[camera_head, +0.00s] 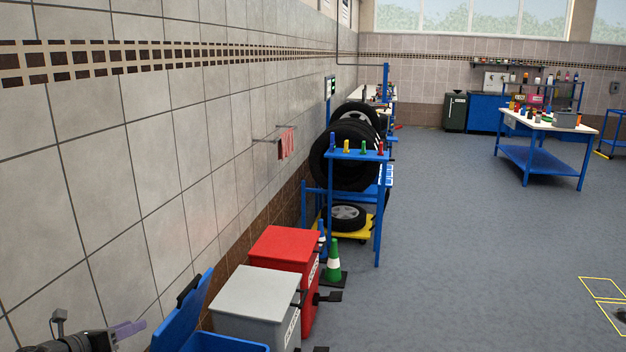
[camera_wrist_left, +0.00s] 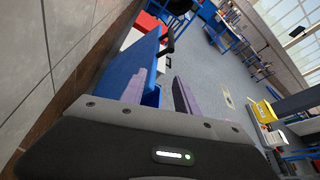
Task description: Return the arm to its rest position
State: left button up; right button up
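My left gripper (camera_head: 128,328) is at the bottom left of the head view, beside the tiled wall and left of the raised blue bin lid (camera_head: 183,312). Only a lavender finger and part of the dark wrist show there. In the left wrist view, the two lavender fingers of my left gripper (camera_wrist_left: 159,92) stand apart with a gap between them. Nothing is held between them. The blue lid (camera_wrist_left: 128,72) shows just beyond the fingers. My right gripper and right arm are not in view.
Next to the blue bin stand a grey bin (camera_head: 258,300) and a red bin (camera_head: 288,247) along the wall. A green cone (camera_head: 334,260) and a blue tire rack (camera_head: 378,215) lie beyond. A white-topped workbench (camera_head: 548,124) stands far right. The floor (camera_head: 470,240) is clear.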

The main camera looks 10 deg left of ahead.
pick_arm(q)
jog(key=s+d+f+m+g+y, duration=0.1)
jog(key=d+f+m, duration=0.2)
jog(key=f+m, duration=0.3)
jog(key=d+f+m+g, duration=0.2)
jog(key=d+f+m, duration=0.1)
jog(key=f, duration=0.4)
jog(key=s+d+f+m+g+h, duration=0.1)
jog(key=d+f+m, duration=0.4)
jog(key=d, duration=0.4)
jog(key=s+d+f+m+g+h, duration=0.1)
jog(key=d+f+m+g, duration=0.1)
jog(key=d+f+m, duration=0.5)
jog(key=s+d+f+m+g+h, duration=0.1)
jog(key=s+d+f+m+g, duration=0.2)
jog(key=d, duration=0.7)
jog(key=s+d+f+m+h, duration=0.1)
jog(key=s+d+m, duration=0.2)
jog(key=s+d, duration=0.45)
jog(key=s+d+m+g, duration=0.4)
jog(key=s+d+m, duration=0.6)
jog(key=s+d, duration=0.2)
jog(key=shift+s+d+y, duration=0.2)
jog(key=shift+d+y, duration=0.2)
jog(key=shift+d, duration=0.75)
